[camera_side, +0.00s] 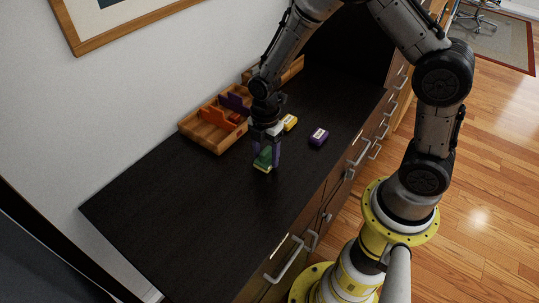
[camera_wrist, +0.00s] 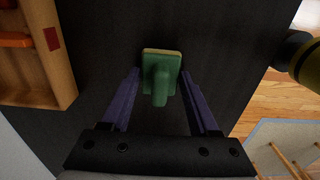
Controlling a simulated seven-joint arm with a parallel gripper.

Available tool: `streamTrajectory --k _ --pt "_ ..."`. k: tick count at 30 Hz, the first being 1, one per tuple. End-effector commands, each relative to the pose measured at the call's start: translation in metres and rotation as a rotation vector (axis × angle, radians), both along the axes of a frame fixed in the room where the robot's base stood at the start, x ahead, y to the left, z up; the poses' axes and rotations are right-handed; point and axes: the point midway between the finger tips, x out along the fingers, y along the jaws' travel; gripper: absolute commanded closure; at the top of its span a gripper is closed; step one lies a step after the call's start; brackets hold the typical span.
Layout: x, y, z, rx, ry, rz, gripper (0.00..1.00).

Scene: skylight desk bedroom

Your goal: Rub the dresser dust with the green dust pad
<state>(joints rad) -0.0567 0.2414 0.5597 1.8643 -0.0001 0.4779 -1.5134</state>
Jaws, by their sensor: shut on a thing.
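The green dust pad (camera_side: 264,159) has a green handle block and a pale yellowish edge. My gripper (camera_side: 266,153) is shut on it, pointing down at the dark dresser top (camera_side: 190,220). In the wrist view the pad (camera_wrist: 161,60) sits between my two purple fingertips (camera_wrist: 160,76), its handle toward my palm. The pad is at or just above the surface; I cannot tell whether it touches. I cannot make out any dust on the dark top in either view. The finger contact on the pad is partly hidden in the side view.
A wooden tray (camera_side: 204,132) with orange and purple items stands left along the wall. A yellow pad (camera_side: 290,122) and a purple pad (camera_side: 318,137) lie to the right of my gripper. Drawer handles (camera_side: 287,262) line the front. The dresser's near-left area is clear.

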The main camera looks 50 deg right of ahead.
Motion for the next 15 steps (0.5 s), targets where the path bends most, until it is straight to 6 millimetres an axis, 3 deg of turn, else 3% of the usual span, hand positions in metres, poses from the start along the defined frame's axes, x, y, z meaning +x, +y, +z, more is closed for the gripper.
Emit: streamTrajectory --k 7,9,15 --pt "0.018 0.0 0.004 0.0 -0.002 0.0 0.91" --pt "0.019 0.0 0.022 0.0 -0.008 0.0 0.91" --pt "0.018 0.0 0.039 0.0 -0.003 0.0 0.91"
